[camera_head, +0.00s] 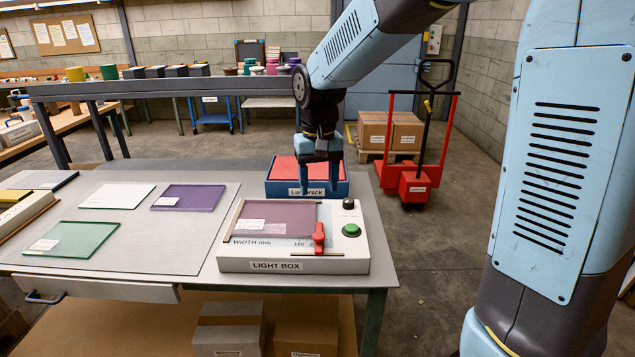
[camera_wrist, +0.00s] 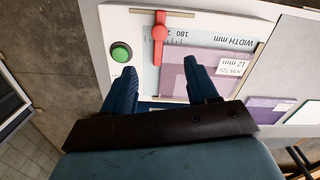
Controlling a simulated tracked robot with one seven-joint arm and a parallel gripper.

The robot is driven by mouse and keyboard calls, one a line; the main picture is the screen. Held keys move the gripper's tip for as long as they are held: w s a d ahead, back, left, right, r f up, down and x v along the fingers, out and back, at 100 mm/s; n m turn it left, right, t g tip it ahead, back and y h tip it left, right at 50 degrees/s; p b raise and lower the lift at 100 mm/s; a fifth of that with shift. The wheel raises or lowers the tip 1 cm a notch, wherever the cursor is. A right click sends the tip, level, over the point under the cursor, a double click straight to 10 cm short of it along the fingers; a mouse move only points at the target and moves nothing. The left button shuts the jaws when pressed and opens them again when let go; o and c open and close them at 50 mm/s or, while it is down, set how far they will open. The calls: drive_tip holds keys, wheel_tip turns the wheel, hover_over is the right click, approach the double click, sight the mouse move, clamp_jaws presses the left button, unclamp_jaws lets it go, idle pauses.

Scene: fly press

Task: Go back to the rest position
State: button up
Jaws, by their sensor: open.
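My gripper (camera_head: 320,178) hangs from my arm above the back right part of the light box (camera_head: 290,267), in front of the blue lunch rack. Its fingers point down, apart, with nothing between them. In the wrist view my gripper (camera_wrist: 160,85) shows two blue fingers spread over the light box (camera_wrist: 115,25). A purple-pink glass sheet (camera_head: 275,219) lies on the light box; it also shows in the wrist view (camera_wrist: 225,70). The red slider (camera_head: 319,237) and green button (camera_head: 351,230) are at the light box's right side.
The blue box labelled as a rack (camera_head: 340,188), with red inside, stands close behind my gripper. Green glass (camera_head: 72,240), white glass (camera_head: 115,196) and purple glass (camera_head: 189,197) lie on the mat at left. A red pallet truck (camera_head: 416,185) stands behind the table at right.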

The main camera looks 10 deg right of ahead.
drive_tip(key=s+d+r+t, duration=0.2)
drive_tip(key=s+d+r, duration=0.2)
drive_tip(key=s+d, duration=0.4)
drive_tip(key=s+d+r+m+t, duration=0.1)
drive_tip(key=s+d+r+t, duration=0.2)
drive_tip(key=s+d+r, duration=0.2)
drive_tip(key=shift+s+d+m+t, duration=0.3)
drive_tip(key=shift+s+d, duration=1.6)
drive_tip(key=shift+s, duration=1.35)
